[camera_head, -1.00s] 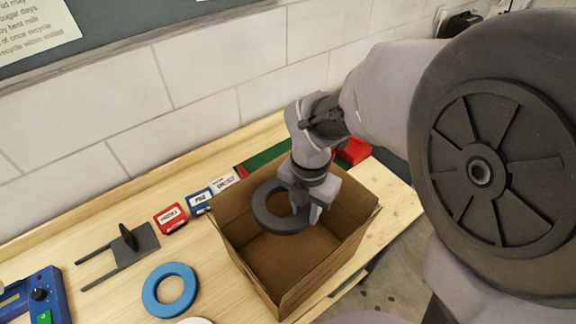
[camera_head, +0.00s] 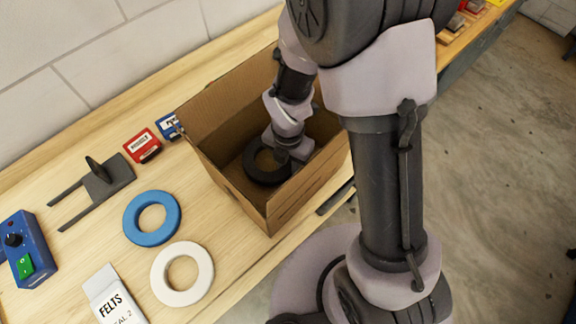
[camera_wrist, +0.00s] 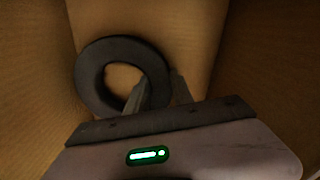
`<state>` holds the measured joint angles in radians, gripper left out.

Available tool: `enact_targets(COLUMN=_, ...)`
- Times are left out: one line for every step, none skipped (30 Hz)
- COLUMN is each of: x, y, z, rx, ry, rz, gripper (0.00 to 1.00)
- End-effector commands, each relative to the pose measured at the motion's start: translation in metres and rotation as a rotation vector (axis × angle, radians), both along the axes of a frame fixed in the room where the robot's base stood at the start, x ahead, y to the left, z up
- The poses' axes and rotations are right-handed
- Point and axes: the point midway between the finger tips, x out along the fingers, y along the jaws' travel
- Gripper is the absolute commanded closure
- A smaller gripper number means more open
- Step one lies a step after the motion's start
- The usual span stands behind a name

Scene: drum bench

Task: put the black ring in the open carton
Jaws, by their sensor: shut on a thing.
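The black ring (camera_head: 262,174) is inside the open carton (camera_head: 222,186), low between its walls, in the head view. In the wrist view the ring (camera_wrist: 88,78) shows with brown cardboard around it. My gripper (camera_head: 284,160) reaches down into the carton and is shut on the ring's rim. The fingers (camera_wrist: 160,92) cross the ring's near right side in the wrist view. I cannot tell whether the ring touches the carton floor. My arm hides part of the carton's right side.
A blue ring (camera_head: 133,230) and a white ring (camera_head: 160,283) lie on the bench left of the carton. A dark forked tool (camera_head: 108,182), red box (camera_head: 143,148), blue control box (camera_head: 25,240) and FELTS card (camera_head: 108,290) are farther left.

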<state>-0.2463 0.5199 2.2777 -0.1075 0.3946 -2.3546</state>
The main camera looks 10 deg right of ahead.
Motion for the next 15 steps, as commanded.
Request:
enact_targets(x=-0.0007, y=-0.0001, z=-0.0121, rx=0.000, ry=0.003, rz=0.000, gripper=1.00)
enact_targets(x=-0.0003, y=-0.0001, z=-0.0136, rx=0.000, ry=0.001, rz=0.000, gripper=1.00)
enact_targets(x=0.0001, y=0.0001, z=-0.0128, rx=0.000, ry=0.000, rz=0.000, gripper=1.00)
enact_targets(x=0.0002, y=0.0001, z=-0.0116, rx=0.000, ry=-0.001, rz=0.000, gripper=1.00)
enact_targets(x=0.0003, y=0.0000, z=-0.0111, rx=0.000, ry=-0.001, rz=0.000, gripper=1.00)
enact_targets(x=0.0003, y=0.0000, z=-0.0108, rx=0.000, ry=-0.001, rz=0.000, gripper=1.00)
enact_targets(x=0.0003, y=0.0000, z=-0.0107, rx=0.000, ry=-0.001, rz=0.000, gripper=1.00)
enact_targets(x=0.0002, y=0.0001, z=-0.0110, rx=-0.001, ry=-0.001, rz=0.000, gripper=1.00)
enact_targets(x=0.0002, y=0.0000, z=-0.0122, rx=0.000, ry=0.000, rz=0.000, gripper=1.00)
enact_targets(x=0.0002, y=0.0000, z=-0.0135, rx=0.000, ry=0.000, rz=0.000, gripper=1.00)
enact_targets(x=0.0002, y=0.0000, z=-0.0146, rx=0.000, ry=0.000, rz=0.000, gripper=1.00)
enact_targets(x=0.0002, y=0.0000, z=-0.0144, rx=0.000, ry=0.000, rz=0.000, gripper=0.68)
enact_targets(x=0.0002, y=0.0000, z=-0.0139, rx=0.000, ry=0.000, rz=0.000, gripper=0.62)
enact_targets(x=0.0002, y=0.0000, z=-0.0138, rx=0.000, ry=0.000, rz=0.000, gripper=0.56)
enact_targets(x=0.0002, y=0.0000, z=-0.0137, rx=0.000, ry=0.000, rz=0.000, gripper=0.50)
